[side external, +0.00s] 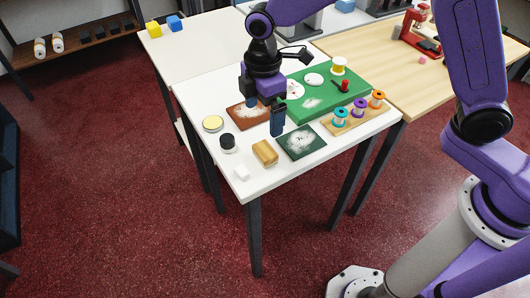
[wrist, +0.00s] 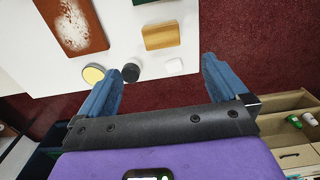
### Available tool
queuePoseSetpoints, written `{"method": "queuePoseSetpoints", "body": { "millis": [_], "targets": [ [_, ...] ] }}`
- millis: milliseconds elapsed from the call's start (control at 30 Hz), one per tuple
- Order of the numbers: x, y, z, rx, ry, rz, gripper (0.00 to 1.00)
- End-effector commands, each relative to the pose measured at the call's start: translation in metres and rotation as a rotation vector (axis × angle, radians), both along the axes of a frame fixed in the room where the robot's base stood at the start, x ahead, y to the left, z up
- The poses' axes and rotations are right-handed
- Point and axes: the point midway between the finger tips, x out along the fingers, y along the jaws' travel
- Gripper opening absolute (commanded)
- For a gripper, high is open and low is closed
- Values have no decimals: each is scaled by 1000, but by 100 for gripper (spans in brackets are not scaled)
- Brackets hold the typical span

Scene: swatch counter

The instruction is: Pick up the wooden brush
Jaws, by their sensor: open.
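The wooden brush (side external: 264,152) appears as a tan block lying on the white table, between a black-topped jar and a dark green swatch. In the wrist view it shows as a tan block (wrist: 163,35) at the top centre, beyond the fingertips. My gripper (side external: 264,120) is open and empty, above the table and behind the brush in the side view. In the wrist view the blue fingers (wrist: 160,75) stand wide apart, with nothing held between them.
Close to the brush are the black-topped jar (side external: 228,142), a white cube (side external: 241,173) and the green swatch (side external: 304,143). A yellow-topped tin (side external: 213,124) and brown swatch (side external: 240,115) lie further left. Spools (side external: 359,106) and a green board (side external: 330,98) occupy the right.

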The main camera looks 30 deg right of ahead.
Motion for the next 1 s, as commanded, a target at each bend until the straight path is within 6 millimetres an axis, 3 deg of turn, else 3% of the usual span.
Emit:
{"method": "queuePoseSetpoints", "body": {
  "millis": [333,633,1000],
  "targets": [
    [-1,-1,-63,-2,3,0,100],
    [-1,-1,-84,-1,1,0,100],
    [-3,-3,-128,0,1,-1,100]
  ]
}}
